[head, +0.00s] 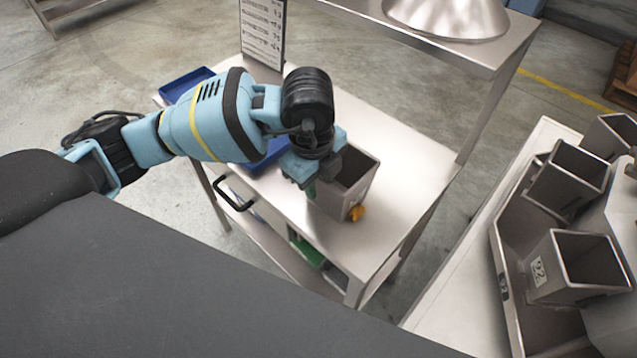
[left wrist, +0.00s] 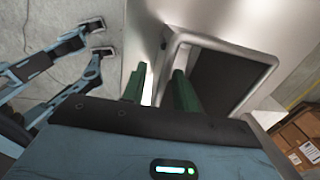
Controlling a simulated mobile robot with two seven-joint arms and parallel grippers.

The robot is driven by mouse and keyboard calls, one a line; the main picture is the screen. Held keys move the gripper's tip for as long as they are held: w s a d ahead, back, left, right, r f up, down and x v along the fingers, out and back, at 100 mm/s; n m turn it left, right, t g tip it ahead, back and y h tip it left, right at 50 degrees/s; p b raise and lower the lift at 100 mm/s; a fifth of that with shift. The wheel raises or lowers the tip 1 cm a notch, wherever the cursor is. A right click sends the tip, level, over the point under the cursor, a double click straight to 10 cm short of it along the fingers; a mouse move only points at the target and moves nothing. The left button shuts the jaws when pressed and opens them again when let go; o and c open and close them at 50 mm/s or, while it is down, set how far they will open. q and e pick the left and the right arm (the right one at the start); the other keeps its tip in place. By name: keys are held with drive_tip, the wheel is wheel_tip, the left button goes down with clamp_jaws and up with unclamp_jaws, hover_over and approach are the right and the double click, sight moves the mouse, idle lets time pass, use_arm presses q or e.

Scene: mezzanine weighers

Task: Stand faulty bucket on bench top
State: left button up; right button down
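The grey metal bucket (head: 361,191) stands upright on the light metal bench top (head: 405,185), with its open mouth up. An orange piece (head: 357,212) shows at its lower front corner. My left gripper (head: 304,186) is at the bucket's left side, close to its rim. In the left wrist view, the two green fingers (left wrist: 158,88) are apart with a bright gap between them. The right-hand finger overlaps the near edge of the bucket (left wrist: 222,72); I cannot tell whether it touches. My right gripper is not in view.
Blue trays (head: 187,84) sit at the bench's far left, near a printed sign (head: 262,32). A raised shelf bears a metal cone (head: 450,15). Several similar buckets (head: 573,268) stand in the weigher at right. The bench top right of the bucket is clear.

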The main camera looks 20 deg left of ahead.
use_arm(q)
wheel_tip(320, 180, up, 10)
drive_tip(key=s+p, duration=0.1)
drive_tip(key=shift+a+r, duration=0.15)
idle(0.5)
